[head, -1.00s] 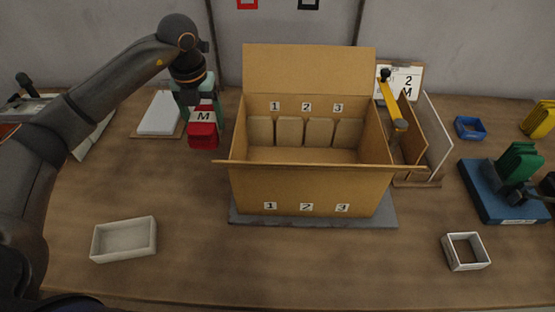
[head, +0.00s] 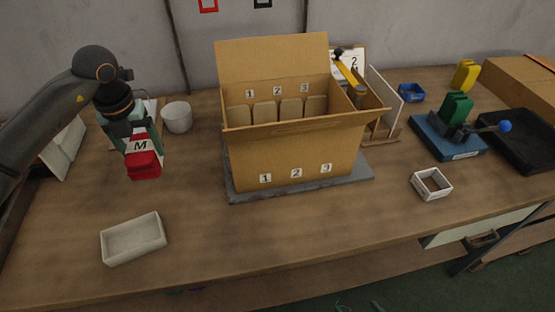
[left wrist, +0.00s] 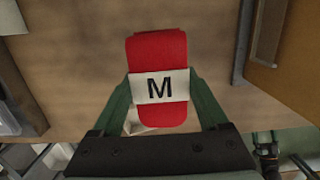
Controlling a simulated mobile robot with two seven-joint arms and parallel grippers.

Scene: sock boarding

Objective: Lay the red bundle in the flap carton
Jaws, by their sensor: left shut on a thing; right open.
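My left gripper (head: 143,163) is shut on the red bundle (head: 146,170), which has a white band marked M. It holds the bundle above the table, left of the carton and apart from it. In the left wrist view the bundle (left wrist: 158,52) sits between the two green fingers. The brown flap carton (head: 290,152) stands open on a grey mat, its back flap raised and its front flap folded outward. Labels 1, 2, 3 show on its inner back wall and its front. Several tan dividers (head: 264,113) stand inside; the carton's floor is hidden. My right gripper is not in view.
A pale open tray (head: 133,240) lies front left and a white cup (head: 177,117) stands behind the bundle. A sorting stand (head: 385,100) is right of the carton. A small white box (head: 431,183) and a blue-based green device (head: 450,135) lie further right. The table's front middle is clear.

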